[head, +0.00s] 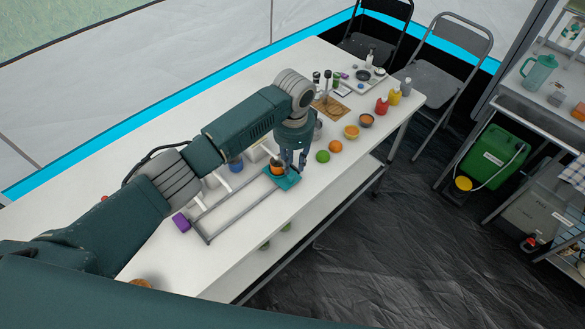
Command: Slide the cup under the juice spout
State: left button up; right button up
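A small cup (277,168) with an orange and dark look stands on a teal plate (287,183) at the end of a grey rail frame (207,238) on the white table. My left gripper (294,162) points down just right of the cup. Its two fingers look spread apart, and I see nothing held between them. Whether a finger touches the cup is too small to tell. I cannot make out the juice spout; my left arm covers part of the table behind the rails. My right gripper is not in view.
The table's front edge is close by.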

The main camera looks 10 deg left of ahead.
pick_arm(q)
notch_tip(320, 180, up, 8)
jog(key=shift+s+r, duration=0.2)
jog(key=shift+r, duration=0.05)
dwell(0.5)
